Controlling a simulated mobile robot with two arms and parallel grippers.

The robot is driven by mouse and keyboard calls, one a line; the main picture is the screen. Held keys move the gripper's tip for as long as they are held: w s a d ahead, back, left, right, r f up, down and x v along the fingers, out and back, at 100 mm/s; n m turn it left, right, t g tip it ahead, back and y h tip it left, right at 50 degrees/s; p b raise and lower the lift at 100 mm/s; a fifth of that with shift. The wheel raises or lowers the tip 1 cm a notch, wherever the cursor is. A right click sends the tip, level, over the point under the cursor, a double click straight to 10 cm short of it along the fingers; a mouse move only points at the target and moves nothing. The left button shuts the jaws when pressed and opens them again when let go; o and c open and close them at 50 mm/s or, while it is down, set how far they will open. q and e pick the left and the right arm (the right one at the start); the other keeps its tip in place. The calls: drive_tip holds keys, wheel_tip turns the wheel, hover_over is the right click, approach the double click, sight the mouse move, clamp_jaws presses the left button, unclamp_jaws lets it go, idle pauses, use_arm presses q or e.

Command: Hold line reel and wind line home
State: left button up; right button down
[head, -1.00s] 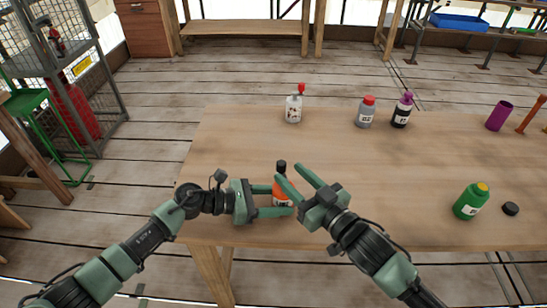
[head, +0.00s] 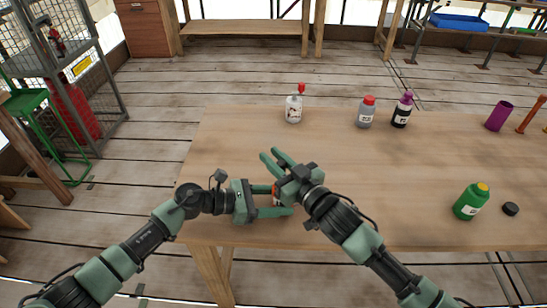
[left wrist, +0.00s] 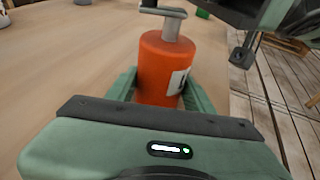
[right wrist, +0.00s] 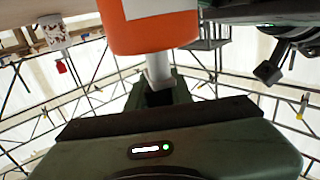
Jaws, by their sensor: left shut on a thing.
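The orange cylinder with a white label, which I take for the line reel (left wrist: 165,70), stands upright at the table's front left. My left gripper (head: 272,201) is shut around its body from the left. A grey stem and flat bar (left wrist: 163,11) show on its top in the left wrist view. My right gripper (head: 272,156) is at its top, covering most of it in the head view. In the right wrist view a pale stem (right wrist: 158,70) reaches down to a dark piece between the right fingers. I cannot tell whether they grip it. No line is visible.
On the wooden table (head: 370,190) stand a white bottle with red top (head: 294,109), a grey bottle (head: 366,114), a purple-capped bottle (head: 401,112) and a green bottle (head: 470,202). A black cap (head: 510,208) lies beside the green one. The table's middle is clear.

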drive_tip(key=n+g+y, duration=0.1)
drive_tip(key=s+a+n+g+y, duration=0.1)
drive_tip(key=g+y, duration=0.1)
drive_tip(key=shift+n, duration=0.4)
drive_tip(key=c, duration=1.2)
unclamp_jaws()
drive_tip(key=shift+c, duration=0.2)
drive_tip(key=v, duration=1.2)
drive_tip(key=shift+w, duration=0.1)
